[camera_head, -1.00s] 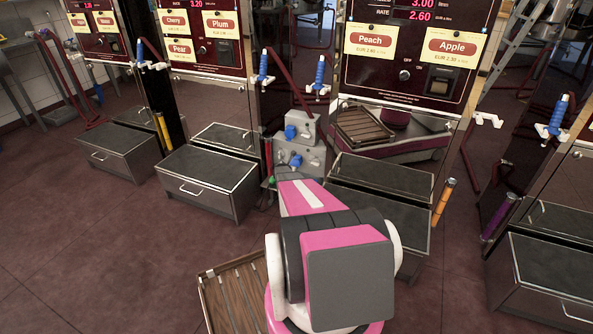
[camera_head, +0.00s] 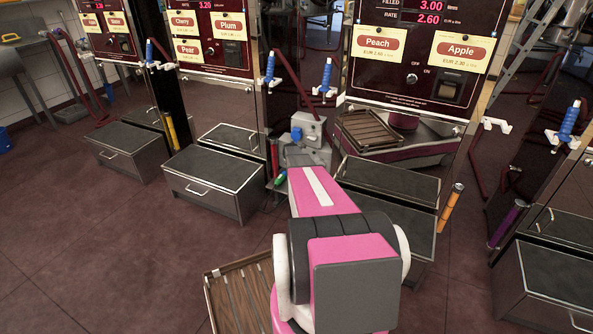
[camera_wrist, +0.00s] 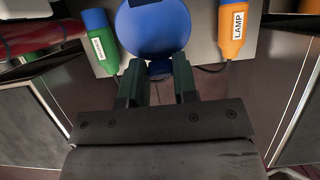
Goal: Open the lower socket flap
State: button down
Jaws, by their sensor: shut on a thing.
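A grey socket box (camera_head: 309,130) stands between the pumps in the head view, with a blue upper flap (camera_head: 296,134) on it. The lower part of the box is hidden behind my pink arm in that view. In the wrist view a round blue flap (camera_wrist: 155,25) fills the top middle, on a grey face. My gripper (camera_wrist: 160,75) is just below it, its two dark fingers shut on the flap's lower edge, with a little blue showing between them. How far the flap is lifted I cannot tell.
A green plug (camera_wrist: 101,45) and an orange plug labelled LAMP (camera_wrist: 232,32) flank the flap closely. Steel step boxes (camera_head: 215,180) stand on both sides. A wooden slatted crate (camera_head: 235,295) lies on the floor near my base. Open floor lies at left.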

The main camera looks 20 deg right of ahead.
jog(key=shift+w+r+g+y, duration=0.1)
jog(key=shift+r+g+y, duration=0.4)
jog(key=shift+r+y, duration=0.1)
jog(key=c, duration=0.9)
grip_release()
